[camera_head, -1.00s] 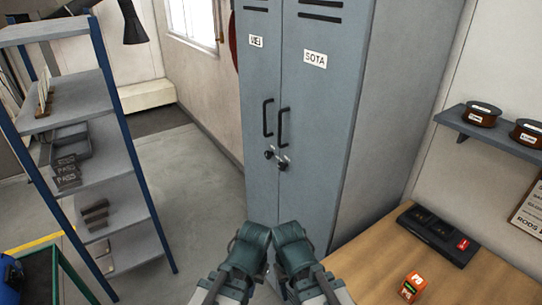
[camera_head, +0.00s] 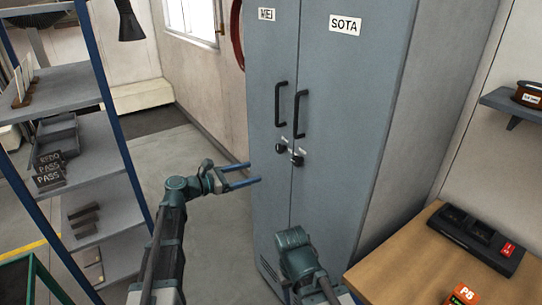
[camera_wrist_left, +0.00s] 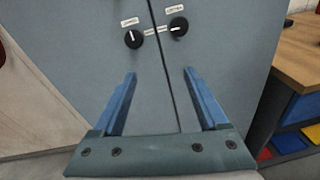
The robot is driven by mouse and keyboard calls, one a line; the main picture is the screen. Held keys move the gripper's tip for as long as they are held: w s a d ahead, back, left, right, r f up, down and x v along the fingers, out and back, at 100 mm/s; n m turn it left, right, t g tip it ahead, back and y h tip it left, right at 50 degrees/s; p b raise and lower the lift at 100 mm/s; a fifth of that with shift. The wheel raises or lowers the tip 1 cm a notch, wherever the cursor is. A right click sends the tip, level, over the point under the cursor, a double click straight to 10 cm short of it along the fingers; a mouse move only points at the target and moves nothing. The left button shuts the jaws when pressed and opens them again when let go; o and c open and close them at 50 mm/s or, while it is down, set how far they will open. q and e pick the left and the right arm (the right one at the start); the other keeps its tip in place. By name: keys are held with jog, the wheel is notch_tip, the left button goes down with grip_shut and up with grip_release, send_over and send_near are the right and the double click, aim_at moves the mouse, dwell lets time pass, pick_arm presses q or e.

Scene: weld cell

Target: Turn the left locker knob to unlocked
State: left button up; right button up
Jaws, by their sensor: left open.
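A grey-blue two-door locker (camera_head: 345,120) stands in the middle of the head view, its doors labelled "MEI" and "SOTA". The left knob (camera_head: 281,148) is black and round, below the left door's handle; it also shows in the left wrist view (camera_wrist_left: 133,39), with a white pointer line and a small label above it. The right knob (camera_head: 297,160) sits beside it, also in the left wrist view (camera_wrist_left: 178,26). My left gripper (camera_head: 258,173) is open and empty, left of and a little below the knobs, apart from them. My right arm is folded low before the locker; its gripper is not seen.
A blue-post shelf (camera_head: 80,195) with plates and blocks stands at left. A wooden bench (camera_head: 405,262) with a black charger (camera_head: 478,238) and an orange box (camera_head: 463,296) is at right. Floor between shelf and locker is clear.

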aim_at(278, 149)
pick_arm(q)
jog(key=w+a+r+n+t, duration=0.2)
jog(key=w+a, duration=0.1)
jog(key=x, duration=1.3)
jog(key=shift+s+d+f, duration=0.15)
jog(key=shift+s+d, duration=0.1)
jog(key=shift+d, duration=0.2)
grip_shut()
